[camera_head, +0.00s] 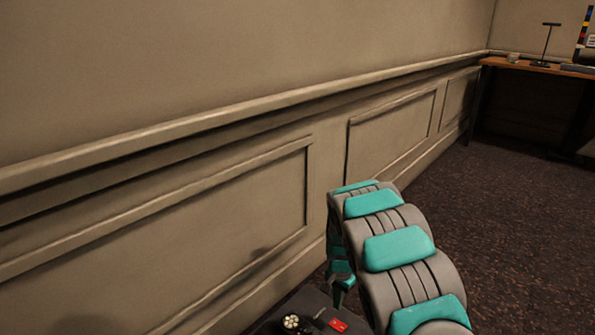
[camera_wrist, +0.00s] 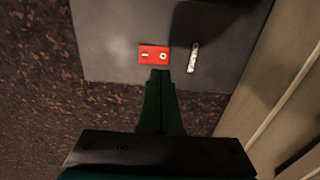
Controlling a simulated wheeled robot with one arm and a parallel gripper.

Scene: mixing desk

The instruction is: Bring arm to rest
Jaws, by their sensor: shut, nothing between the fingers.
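My arm (camera_head: 400,248), grey with teal pads, arches up from the bottom right of the head view and bends down on its far side. My gripper (camera_wrist: 160,75) is in the middle of the wrist view, pointing down over the grey top of my own base. Its two dark green fingers are together with nothing between them. The fingertips are near a red panel on the base top; I cannot tell how large the gap is. In the head view the gripper is partly hidden behind the arm.
A panelled beige wall (camera_head: 225,75) runs along my left side, close to the arm. Dark speckled carpet (camera_head: 520,215) is clear to the right. A wooden desk (camera_head: 500,62) with a small stand (camera_head: 546,45) on it is at the far right.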

